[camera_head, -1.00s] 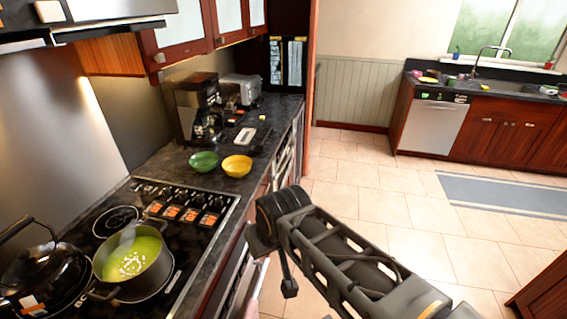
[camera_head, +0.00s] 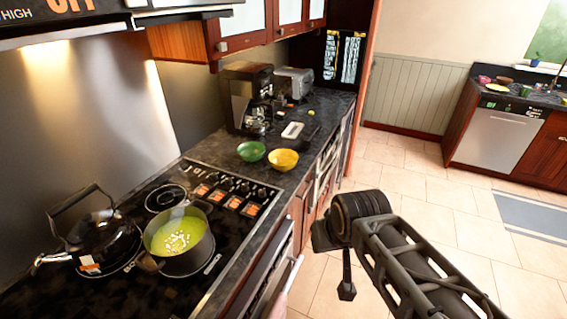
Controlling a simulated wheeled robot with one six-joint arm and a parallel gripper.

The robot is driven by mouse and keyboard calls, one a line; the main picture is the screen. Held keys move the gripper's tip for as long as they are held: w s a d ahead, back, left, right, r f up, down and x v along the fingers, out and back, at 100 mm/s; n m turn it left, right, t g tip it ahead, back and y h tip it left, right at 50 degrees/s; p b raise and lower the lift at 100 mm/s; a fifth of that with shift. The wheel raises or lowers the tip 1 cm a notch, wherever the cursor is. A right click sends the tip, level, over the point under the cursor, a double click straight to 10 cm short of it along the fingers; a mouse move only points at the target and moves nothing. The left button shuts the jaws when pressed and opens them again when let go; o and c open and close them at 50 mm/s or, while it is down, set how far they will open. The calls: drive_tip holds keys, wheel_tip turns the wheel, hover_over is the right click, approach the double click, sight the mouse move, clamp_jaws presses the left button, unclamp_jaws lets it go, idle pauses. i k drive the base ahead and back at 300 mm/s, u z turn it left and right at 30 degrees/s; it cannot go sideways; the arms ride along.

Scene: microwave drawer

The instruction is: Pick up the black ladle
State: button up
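I cannot make out the black ladle in this view; dark shapes on the dark counter are too small to tell apart. My gripper (camera_head: 337,262) is at the lower middle right, in front of the counter's edge and over the floor. A dark finger-like part hangs down from it. Its fingertips are not clear enough to show whether it is open or shut, and I see nothing held in it.
A pot with yellow-green soup (camera_head: 178,241) and a black kettle (camera_head: 95,243) stand on the stove. A green bowl (camera_head: 250,151), a yellow bowl (camera_head: 283,160) and a coffee maker (camera_head: 246,95) stand on the counter (camera_head: 222,157).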

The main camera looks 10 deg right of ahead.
sight(304, 145)
drive_tip(key=z, duration=1.15)
drive_tip(key=i, duration=3.05)
drive_tip(key=u, duration=3.7)
